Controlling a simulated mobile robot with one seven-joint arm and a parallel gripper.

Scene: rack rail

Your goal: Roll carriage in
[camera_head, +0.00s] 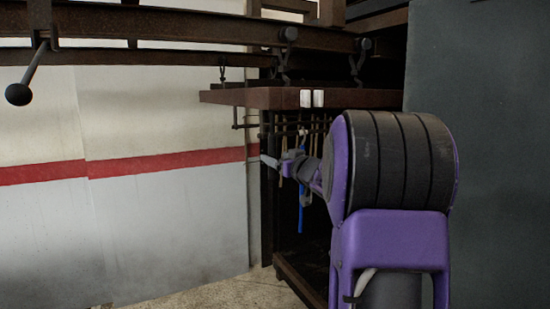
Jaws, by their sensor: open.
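The carriage seems to be the reddish-brown beam (245,97) hung by dark hooks with round rollers (288,35) from an overhead rail (170,27). Two small white blocks (318,98) sit on its front face. A dark rod with hooks and hanging strips, one of them blue (301,208), is below it. My gripper (268,161) is open, in front of the hanging strips and below the beam's left part. It is small and partly hidden behind my purple arm. I cannot tell whether it touches anything.
A dark lever with a ball end (18,94) hangs from the rail at far left. A grey panel (480,150) stands at right. A dark frame (300,283) stands low behind my arm. The space before the striped wall (160,220) is clear.

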